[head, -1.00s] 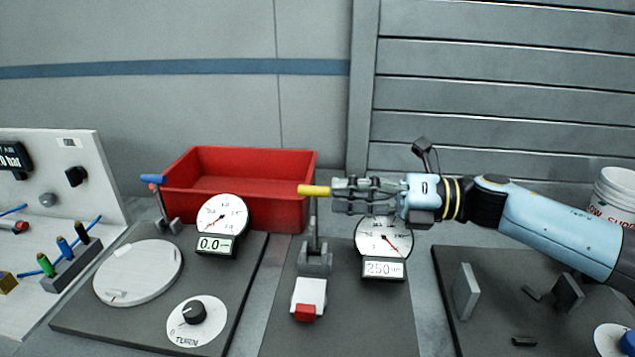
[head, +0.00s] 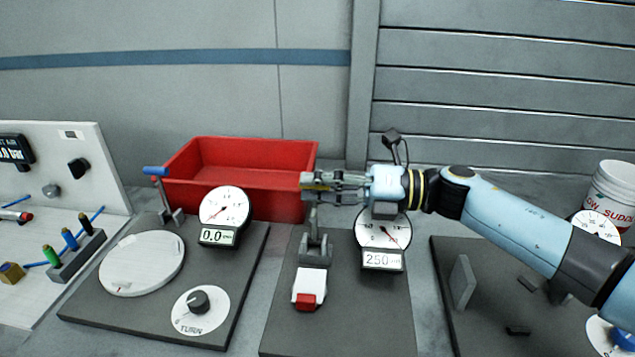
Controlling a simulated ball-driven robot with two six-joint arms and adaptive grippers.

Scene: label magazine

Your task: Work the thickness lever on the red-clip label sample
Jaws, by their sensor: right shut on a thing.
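The thickness tester's lever (head: 313,222) stands upright on a grey bracket. Its yellow handle (head: 318,187) lies mostly hidden between the fingers of my right gripper (head: 322,185). That gripper comes in from the right and is shut on the handle. Below the bracket is a white label sample (head: 310,283) with a red clip (head: 307,301) at its front edge. A round gauge (head: 382,232) stands right of the lever, partly covered by my gripper; its display (head: 383,261) reads 250. My left gripper is out of view.
A red bin (head: 245,150) stands behind. At left, a board holds a blue-handled lever (head: 156,171), a white disc (head: 142,264), a knob (head: 199,301) and a gauge reading 0.0 (head: 224,208). At right are a dark board (head: 475,255) and a white bucket (head: 612,190).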

